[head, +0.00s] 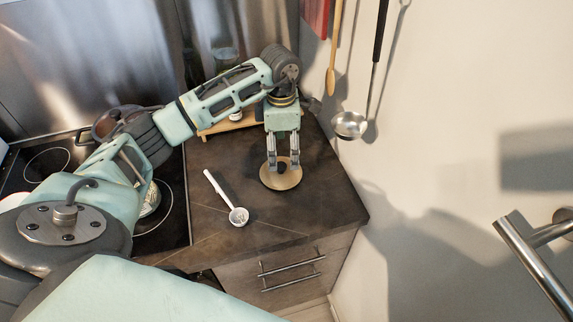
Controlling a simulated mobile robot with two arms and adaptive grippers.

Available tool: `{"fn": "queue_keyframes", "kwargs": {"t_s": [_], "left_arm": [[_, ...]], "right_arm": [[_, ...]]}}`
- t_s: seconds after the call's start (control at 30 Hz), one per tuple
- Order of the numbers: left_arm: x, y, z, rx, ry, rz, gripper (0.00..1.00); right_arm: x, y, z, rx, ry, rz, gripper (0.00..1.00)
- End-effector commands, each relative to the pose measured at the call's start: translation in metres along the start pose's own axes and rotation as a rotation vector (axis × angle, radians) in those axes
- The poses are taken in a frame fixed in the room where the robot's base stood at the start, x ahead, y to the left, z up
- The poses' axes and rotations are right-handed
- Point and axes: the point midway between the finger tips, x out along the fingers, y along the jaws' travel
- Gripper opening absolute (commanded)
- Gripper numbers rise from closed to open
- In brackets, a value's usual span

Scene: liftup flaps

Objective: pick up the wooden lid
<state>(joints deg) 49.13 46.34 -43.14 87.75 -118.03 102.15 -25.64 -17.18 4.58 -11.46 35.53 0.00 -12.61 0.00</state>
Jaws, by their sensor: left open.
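The wooden lid (281,181) is a round, light-brown disc with a dark knob in its middle. It lies on the dark countertop near the right corner in the head view. My left gripper (283,166) points down right over the lid, with its two fingers apart on either side of the knob. I cannot tell whether the fingers touch the knob. My right gripper is out of view.
A white spoon-like utensil (227,198) lies on the counter left of the lid. A wooden rack (226,125) stands at the back by the wall. A ladle (349,124) and a wooden spoon (332,78) hang on the right. The stove (172,198) is on the left.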

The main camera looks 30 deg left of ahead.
Motion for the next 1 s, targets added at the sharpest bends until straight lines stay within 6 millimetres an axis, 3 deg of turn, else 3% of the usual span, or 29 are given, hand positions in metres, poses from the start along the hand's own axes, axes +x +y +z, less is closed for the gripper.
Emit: {"fn": "queue_keyframes", "kwargs": {"t_s": [0.4,0.7,1.0], "left_arm": [[0.053,-0.002,0.001,-0.001,0.001,-0.002,0.81],[0.060,-0.001,0.001,-0.001,0.000,0.001,0.81],[0.060,-0.001,0.001,-0.001,0.000,0.001,0.55]], "right_arm": [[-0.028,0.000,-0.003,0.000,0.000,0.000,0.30],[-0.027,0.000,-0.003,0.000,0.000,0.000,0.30],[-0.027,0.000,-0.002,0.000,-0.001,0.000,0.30]]}}
